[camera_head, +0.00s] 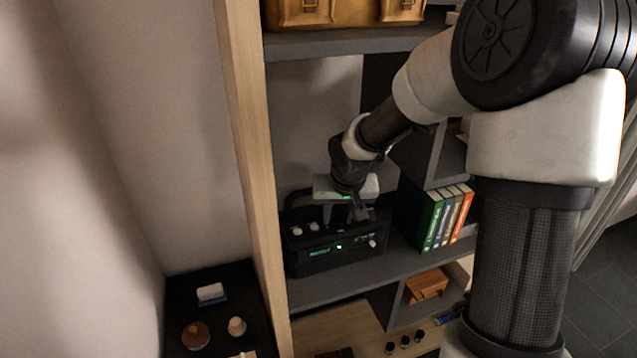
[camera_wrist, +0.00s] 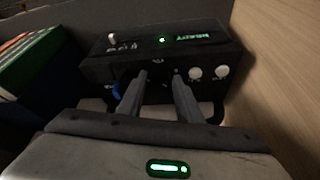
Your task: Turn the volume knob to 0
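A black amplifier (camera_head: 300,262) with a lit green label and green light stands on the grey shelf. It also shows upside down in the wrist view (camera_wrist: 205,52). Two pale knobs, one (camera_head: 297,230) beside another (camera_head: 313,226), sit at its left end; in the wrist view they are at the right (camera_wrist: 195,73). A single pale knob (camera_head: 372,244) is on the front at the right, also seen in the wrist view (camera_wrist: 112,38). I cannot read which is the volume knob. My gripper (camera_wrist: 161,76) is open and empty, its fingers pointing down over the amplifier's top.
Upright books (camera_head: 447,217) stand right of the amplifier. A wooden post (camera_head: 248,160) rises close on its left. A shelf (camera_head: 345,42) with a brown case is above. Small objects sit on a dark surface (camera_head: 215,325) at lower left.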

